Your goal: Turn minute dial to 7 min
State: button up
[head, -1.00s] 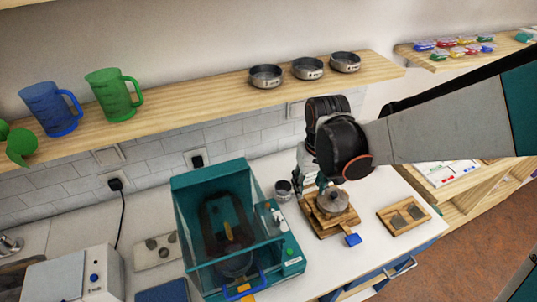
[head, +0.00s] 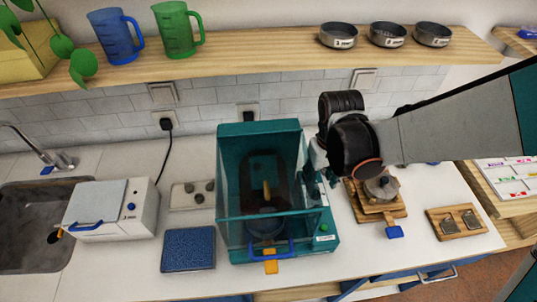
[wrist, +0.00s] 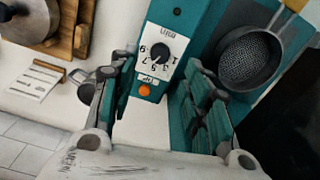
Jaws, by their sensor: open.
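The minute dial (wrist: 160,50) is a black knob on a white numbered face, on the teal machine's side panel. The wrist view shows it just beyond my fingers, but its exact pointer setting is too small to tell. An orange button (wrist: 144,90) sits beside the dial. The teal machine (head: 315,250) stands on the counter with a clear-sided hood. My gripper (wrist: 165,92) is open and empty, with a finger on either side of the panel in the wrist view. In the head view my gripper (head: 318,182) is at the machine's right side, apparently above the panel; the dial is hidden there.
A wooden stand (head: 365,208) with a lidded metal pot (head: 381,188) is right of the machine. A round mesh sieve (wrist: 248,58) is near my right finger in the wrist view. A small metal cup (wrist: 84,92) and label card (wrist: 36,80) lie left.

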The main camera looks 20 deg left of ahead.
jog(key=shift+f+b, duration=1.65)
jog(key=shift+f, duration=1.45)
jog(key=shift+c, duration=0.3)
grip_shut()
